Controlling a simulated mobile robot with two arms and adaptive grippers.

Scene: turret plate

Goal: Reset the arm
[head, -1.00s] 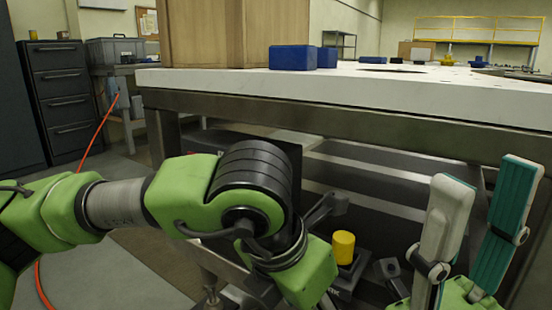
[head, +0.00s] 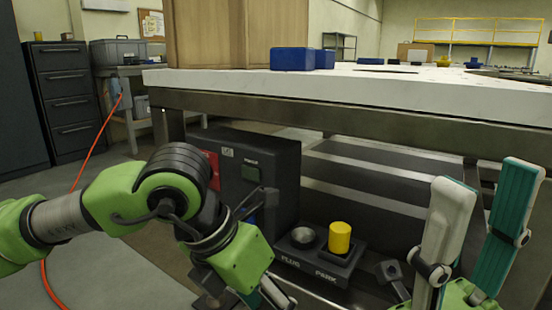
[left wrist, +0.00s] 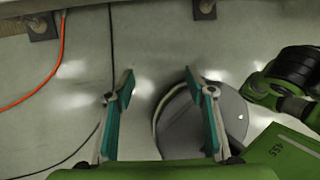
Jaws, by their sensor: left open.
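My left arm comes in from the left in the head view and bends down in front of the table. My left gripper (head: 272,292) is low and partly cut off by the bottom edge there. In the left wrist view its two fingers (left wrist: 160,76) are spread, with nothing between them, above the grey floor. My right gripper (head: 489,174) stands upright at the lower right of the head view. Its white-grey and teal fingers are apart and empty.
A white-topped table (head: 400,95) carries a wooden box (head: 222,35) and blue blocks (head: 292,59). A red cable (left wrist: 50,75) crosses the floor.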

